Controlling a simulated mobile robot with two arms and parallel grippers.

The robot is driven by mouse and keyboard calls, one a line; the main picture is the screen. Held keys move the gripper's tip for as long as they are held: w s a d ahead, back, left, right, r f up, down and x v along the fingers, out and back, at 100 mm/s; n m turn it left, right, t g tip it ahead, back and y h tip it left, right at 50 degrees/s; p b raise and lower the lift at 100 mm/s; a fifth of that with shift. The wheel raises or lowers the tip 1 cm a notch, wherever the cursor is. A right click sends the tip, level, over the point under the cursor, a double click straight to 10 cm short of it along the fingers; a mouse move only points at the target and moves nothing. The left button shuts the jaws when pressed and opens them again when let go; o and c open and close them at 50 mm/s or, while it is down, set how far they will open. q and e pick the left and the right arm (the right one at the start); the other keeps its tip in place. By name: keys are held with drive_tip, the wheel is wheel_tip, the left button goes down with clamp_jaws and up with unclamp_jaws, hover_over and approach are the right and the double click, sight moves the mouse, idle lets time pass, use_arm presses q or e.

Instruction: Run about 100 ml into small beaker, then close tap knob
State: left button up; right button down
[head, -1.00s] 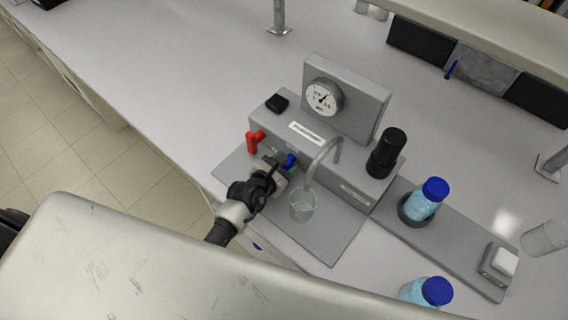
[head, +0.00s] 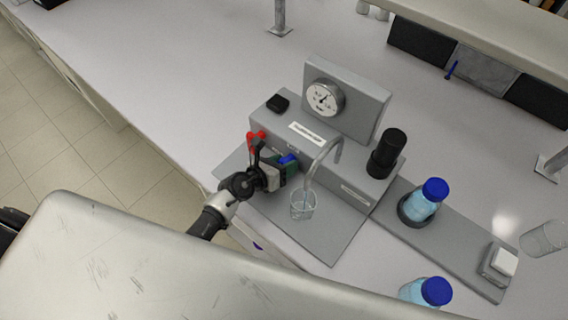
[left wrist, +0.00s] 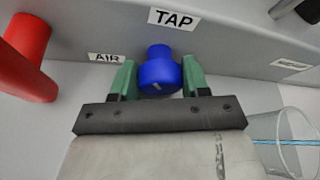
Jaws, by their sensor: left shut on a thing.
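The blue tap knob (left wrist: 160,72) sits under the TAP label in the left wrist view, and it also shows in the head view (head: 287,159). My left gripper (left wrist: 158,80) has its green fingers on both sides of the knob and is shut on it; it also shows in the head view (head: 279,167). The small beaker (head: 303,206) stands on the grey base plate under the curved spout (head: 322,158). A thin bluish stream runs from the spout into the beaker. The liquid level is too small to read. My right gripper is not seen.
A red handle (left wrist: 28,55) is left of the knob, by the AIR label. The rig carries a pressure gauge (head: 324,97) and a black cylinder (head: 387,153). Blue-capped bottles (head: 424,199) and (head: 426,291) stand to the right. The left bench surface (head: 150,95) is clear.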

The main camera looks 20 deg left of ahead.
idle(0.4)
use_arm(q)
drive_tip(key=o, duration=0.9)
